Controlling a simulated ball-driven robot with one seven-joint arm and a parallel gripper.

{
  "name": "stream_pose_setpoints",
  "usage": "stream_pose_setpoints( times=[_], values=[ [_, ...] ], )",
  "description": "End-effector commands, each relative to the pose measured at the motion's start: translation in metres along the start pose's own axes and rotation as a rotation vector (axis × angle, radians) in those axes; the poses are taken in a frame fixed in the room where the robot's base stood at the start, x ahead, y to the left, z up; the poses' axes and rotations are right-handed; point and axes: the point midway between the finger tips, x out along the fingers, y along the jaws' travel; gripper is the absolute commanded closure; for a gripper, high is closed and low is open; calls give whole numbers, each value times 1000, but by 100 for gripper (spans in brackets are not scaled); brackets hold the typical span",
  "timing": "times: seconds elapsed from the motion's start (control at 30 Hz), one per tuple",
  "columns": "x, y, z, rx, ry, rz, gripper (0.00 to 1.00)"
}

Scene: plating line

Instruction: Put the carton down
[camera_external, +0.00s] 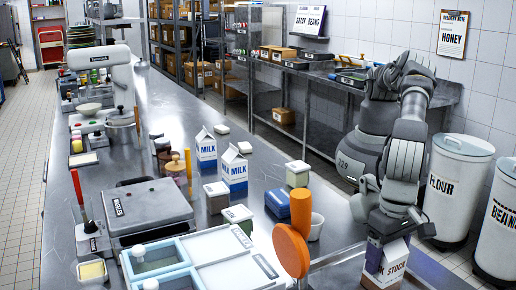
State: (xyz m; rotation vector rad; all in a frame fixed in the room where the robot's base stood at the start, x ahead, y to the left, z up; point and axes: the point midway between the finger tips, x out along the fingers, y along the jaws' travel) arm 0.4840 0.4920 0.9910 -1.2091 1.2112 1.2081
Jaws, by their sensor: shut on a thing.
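A brown and white carton (386,270) with "STOCK" on its side is at the lower right of the external view, by the counter's right edge. My gripper (392,240) is above it, pointing down and shut on the carton's top. The carton looks about upright. Its base is at the bottom of the picture, and I cannot tell whether it touches a surface. The steel counter (160,110) stretches away to the left of it.
Two milk cartons (234,171) stand mid-counter. Flour (455,190) and beans (499,225) bins stand right.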

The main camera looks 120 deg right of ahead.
Motion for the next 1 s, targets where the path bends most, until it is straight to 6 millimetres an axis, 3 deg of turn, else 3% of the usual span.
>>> stream_pose_setpoints(
  times=[0.23, 0.27, 0.37, 0.73, 0.87, 1.0],
  values=[
    [0, 0, 0, 0, -1, -1, 83],
    [2, 0, 0, 0, 0, 0, 27],
    [1, 0, 0, 0, 0, 0, 4],
    [-5, 0, 0, 0, -1, 0, 4],
    [-28, 0, 1, 0, -4, -2, 4],
    [-62, 0, 0, 0, -3, -1, 4]
  ],
)
